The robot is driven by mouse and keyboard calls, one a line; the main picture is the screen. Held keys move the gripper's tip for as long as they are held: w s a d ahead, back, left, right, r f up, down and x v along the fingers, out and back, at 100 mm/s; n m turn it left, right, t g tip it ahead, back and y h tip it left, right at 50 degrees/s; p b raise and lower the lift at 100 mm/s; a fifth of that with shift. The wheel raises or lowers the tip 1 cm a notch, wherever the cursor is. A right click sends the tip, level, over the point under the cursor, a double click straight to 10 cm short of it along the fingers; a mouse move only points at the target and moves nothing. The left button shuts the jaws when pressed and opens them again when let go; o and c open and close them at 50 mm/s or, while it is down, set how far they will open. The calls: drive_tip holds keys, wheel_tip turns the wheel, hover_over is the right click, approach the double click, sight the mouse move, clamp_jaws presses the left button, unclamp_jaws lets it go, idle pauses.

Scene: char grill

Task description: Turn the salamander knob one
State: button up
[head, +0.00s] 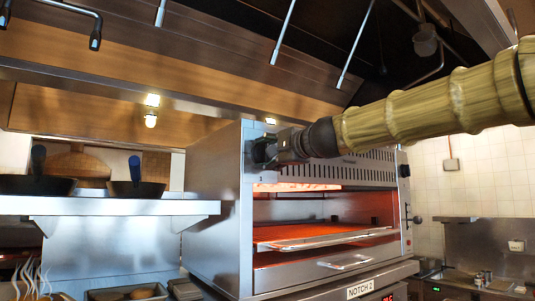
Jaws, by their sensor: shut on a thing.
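The salamander (222,200) is a large steel broiler with a glowing red interior and a wire rack (320,240) inside. My gripper (262,153) is at the upper left corner of its front, shut on what appears to be the salamander knob. My gripper hides that knob, so its angle cannot be told. Small dark knobs or fittings show on the right front post, the upper one (404,171) below my arm. My arm reaches in from the right across the top of the salamander.
A steel shelf (100,207) with two dark pans (36,185) stands at left. A unit labelled "NOTCH 2" (360,289) is below the salamander. A hood with hanging rods is overhead. A counter (480,284) is at lower right.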

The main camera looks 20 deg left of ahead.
drive_tip(key=o, duration=1.1)
drive_tip(key=shift+c, duration=0.2)
drive_tip(key=v, duration=1.2)
drive_tip(key=shift+d, duration=0.1)
